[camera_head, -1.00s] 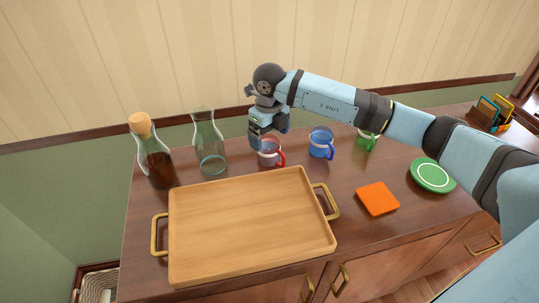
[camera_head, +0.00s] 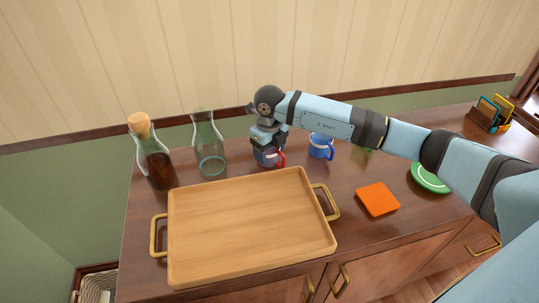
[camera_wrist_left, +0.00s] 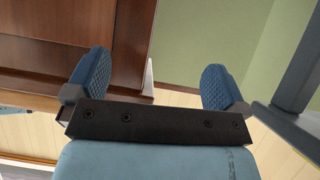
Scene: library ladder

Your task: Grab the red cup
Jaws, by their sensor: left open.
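The red cup (camera_head: 281,158) stands on the sideboard behind the wooden tray; its red handle and part of its body show. My right gripper (camera_head: 267,152) points down over the cup from above, with its fingers at the cup and covering much of it. I cannot tell whether the fingers are closed on it. My left gripper (camera_wrist_left: 158,85) shows only in the left wrist view. It is open and empty, with its two blue pads apart, facing the wooden furniture and the green wall.
A blue cup (camera_head: 321,146) stands right of the red one. A glass carafe (camera_head: 209,150) and a corked bottle (camera_head: 154,160) stand to the left. The wooden tray (camera_head: 250,225) fills the front. An orange square (camera_head: 377,199) and a green plate (camera_head: 430,178) lie at right.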

